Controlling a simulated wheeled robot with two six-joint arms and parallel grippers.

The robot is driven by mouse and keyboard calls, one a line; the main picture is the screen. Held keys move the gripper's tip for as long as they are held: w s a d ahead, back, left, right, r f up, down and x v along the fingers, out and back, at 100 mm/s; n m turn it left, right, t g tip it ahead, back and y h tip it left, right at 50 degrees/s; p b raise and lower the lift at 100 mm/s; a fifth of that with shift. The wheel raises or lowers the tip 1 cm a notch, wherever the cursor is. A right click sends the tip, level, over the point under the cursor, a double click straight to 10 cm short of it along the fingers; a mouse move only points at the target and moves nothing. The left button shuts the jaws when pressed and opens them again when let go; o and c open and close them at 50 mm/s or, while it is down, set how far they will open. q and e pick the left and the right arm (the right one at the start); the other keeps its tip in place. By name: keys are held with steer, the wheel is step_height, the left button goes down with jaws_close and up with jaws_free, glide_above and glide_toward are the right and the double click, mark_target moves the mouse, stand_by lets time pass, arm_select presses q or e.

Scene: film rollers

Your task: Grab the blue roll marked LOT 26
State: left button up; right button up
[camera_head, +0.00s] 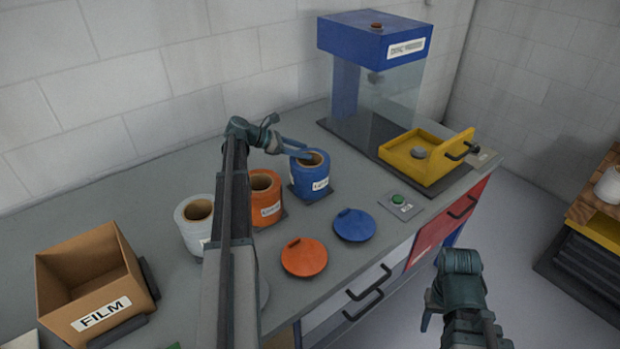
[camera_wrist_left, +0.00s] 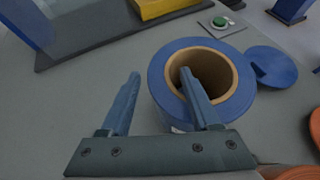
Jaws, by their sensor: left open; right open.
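The blue roll (camera_head: 309,176) stands upright on a small dark base on the counter, with a white label on its front too small to read here. My left gripper (camera_head: 296,150) is open at the top of the roll. In the left wrist view, one finger of the left gripper (camera_wrist_left: 160,90) reaches over the hollow core of the blue roll (camera_wrist_left: 240,98) and the other is outside its wall. How deep the finger sits is unclear. My right gripper (camera_head: 428,318) hangs over the floor in front of the counter, apart from the roll; its fingertips are mostly hidden.
An orange roll (camera_head: 265,199) and a white roll (camera_head: 196,222) stand left of the blue one. A blue lid (camera_head: 354,225) and an orange lid (camera_head: 304,257) lie in front. A FILM box (camera_head: 95,283) is at left; a yellow tray (camera_head: 412,160) and green button (camera_head: 398,198) are at right.

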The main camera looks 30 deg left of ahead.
arm_select(q)
steer(key=shift+w+d+f, duration=0.1)
steer(key=shift+c, duration=0.3)
jaws_close()
stand_by(1.1)
